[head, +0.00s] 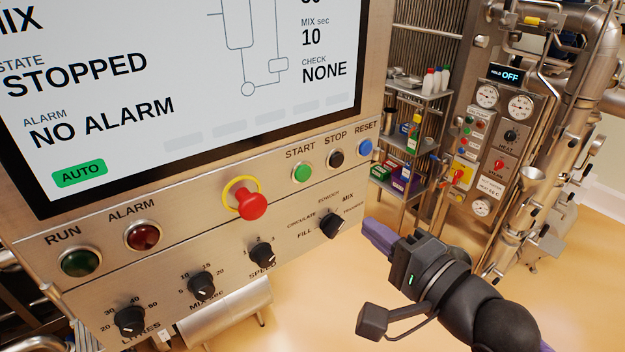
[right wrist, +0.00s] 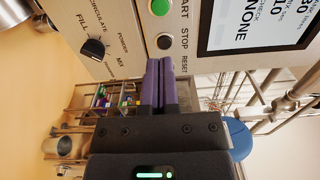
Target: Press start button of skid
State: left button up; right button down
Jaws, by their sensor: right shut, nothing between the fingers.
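The green START button (head: 302,173) sits on the steel control panel (head: 150,262), below the screen and left of the black STOP button (head: 336,158) and the blue RESET button (head: 365,148). The screen (head: 200,90) reads STOPPED, NO ALARM and AUTO. My right gripper (head: 368,228) is shut and empty, in front of the panel, below and right of START. In the right wrist view its purple fingers (right wrist: 159,65) are together and point toward the panel near STOP (right wrist: 165,42), with START (right wrist: 159,7) at the top edge. My left gripper is not in view.
A red emergency stop (head: 251,204) with a yellow ring sticks out left of START. A selector knob (head: 331,224) lies near my right fingertips, with more knobs to the left. A shelf trolley (head: 408,140) and steel piping stand behind on the right. The floor (head: 330,300) there is clear.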

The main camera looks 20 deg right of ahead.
aim_at(304, 172)
jog(key=p+x, duration=0.2)
jog(key=x, duration=1.1)
jog(key=shift+w, duration=0.25)
jog(key=shift+w+a+r+p, duration=0.1)
jog(key=shift+w+a+p, duration=0.05)
jog(key=shift+w+p, duration=0.35)
jog(key=shift+s, duration=0.1)
jog(key=shift+r, duration=0.1)
